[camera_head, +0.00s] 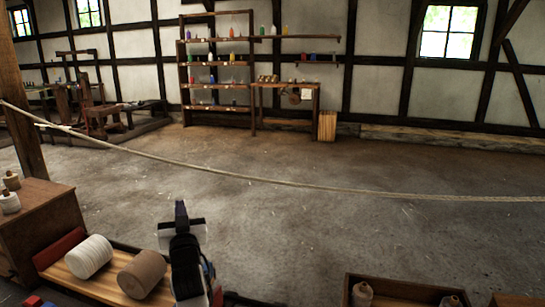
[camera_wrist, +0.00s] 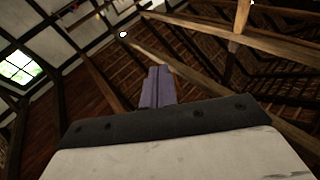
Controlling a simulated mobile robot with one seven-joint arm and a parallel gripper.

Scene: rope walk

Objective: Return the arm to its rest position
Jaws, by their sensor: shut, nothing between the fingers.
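My arm shows at the bottom of the head view, left of centre, folded close in front of me. My gripper (camera_head: 181,208) stands at its top and points upward. In the wrist view the gripper's fingers (camera_wrist: 158,85) are together with nothing between them. Behind them are only the roof beams (camera_wrist: 185,62) and part of a wall with a window (camera_wrist: 19,66), so the wrist faces up. The lower arm is partly cut off by the head view's bottom edge.
A white spool (camera_head: 89,257) and a brown spool (camera_head: 142,274) lie just left of my arm. A wooden cabinet (camera_head: 35,225) stands farther left. A rope (camera_head: 290,183) sags across the room. Open crates (camera_head: 405,288) are at the lower right. The middle floor is clear.

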